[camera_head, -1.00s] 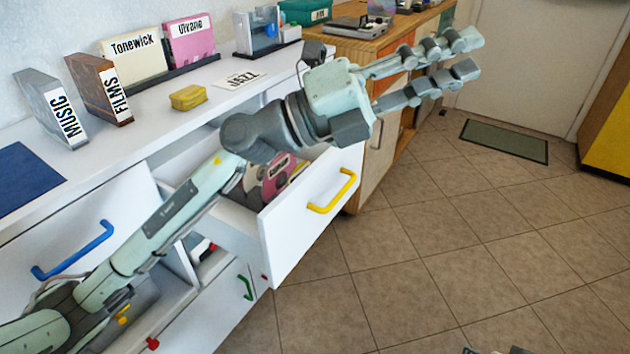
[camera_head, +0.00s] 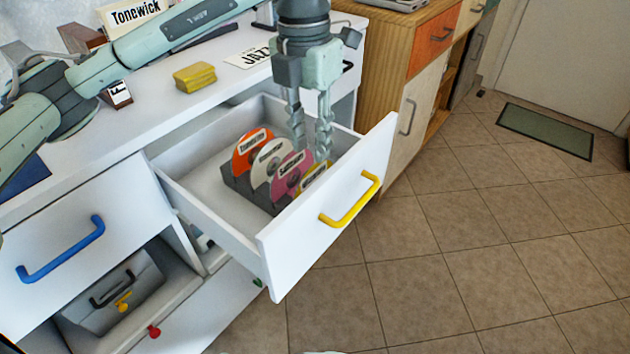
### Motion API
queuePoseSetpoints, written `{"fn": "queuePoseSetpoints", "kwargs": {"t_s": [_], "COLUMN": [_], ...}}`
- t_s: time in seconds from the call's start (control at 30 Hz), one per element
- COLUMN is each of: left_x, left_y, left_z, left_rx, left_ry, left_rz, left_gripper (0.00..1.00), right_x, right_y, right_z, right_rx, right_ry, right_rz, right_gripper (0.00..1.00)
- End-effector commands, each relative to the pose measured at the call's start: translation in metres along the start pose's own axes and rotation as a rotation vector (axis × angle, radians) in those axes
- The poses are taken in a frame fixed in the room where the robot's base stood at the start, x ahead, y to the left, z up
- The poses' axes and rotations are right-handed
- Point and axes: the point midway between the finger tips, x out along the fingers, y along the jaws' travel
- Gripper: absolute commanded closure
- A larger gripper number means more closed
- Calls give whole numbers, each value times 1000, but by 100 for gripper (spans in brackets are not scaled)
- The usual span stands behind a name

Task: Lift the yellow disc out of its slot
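The yellow disc (camera_head: 314,176) stands in the rack inside the open drawer, at the end nearest the drawer front. Only its upper part shows, behind the drawer front and beside the pink disc (camera_head: 291,172). My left gripper (camera_head: 311,153) points straight down over the drawer. Its two fingers are apart with nothing seen between them, and their tips appear just above and behind the yellow disc. I cannot tell whether they touch it. My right gripper is not in view.
A cream disc (camera_head: 268,166) and an orange disc (camera_head: 251,146) share the rack (camera_head: 234,180). The open drawer has a white front (camera_head: 290,245) with a yellow handle (camera_head: 350,204). A yellow block (camera_head: 194,77) and the JAZZ card (camera_head: 247,58) lie on the white top.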

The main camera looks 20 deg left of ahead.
Motion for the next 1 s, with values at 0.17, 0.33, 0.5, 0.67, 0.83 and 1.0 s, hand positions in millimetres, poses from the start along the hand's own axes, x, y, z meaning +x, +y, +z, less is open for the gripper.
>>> {"fn": "queuePoseSetpoints", "kwargs": {"t_s": [0.17,0.33,0.5,0.67,0.83,1.0], "left_x": [22,48,59,60,60,59], "left_y": [0,0,0,0,0,0], "left_z": [0,1,1,2,2,2], "left_rx": [2,3,4,4,4,4], "left_ry": [3,2,0,-1,-1,-1], "left_rz": [-3,-3,-3,-4,-4,-4], "left_gripper": [73,73,73,73,91,100], "right_x": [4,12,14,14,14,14], "right_y": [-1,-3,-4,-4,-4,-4], "right_z": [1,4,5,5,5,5], "right_rx": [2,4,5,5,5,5], "right_ry": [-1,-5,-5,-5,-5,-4], "right_rz": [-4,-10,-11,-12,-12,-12], "right_gripper": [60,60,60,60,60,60]}}
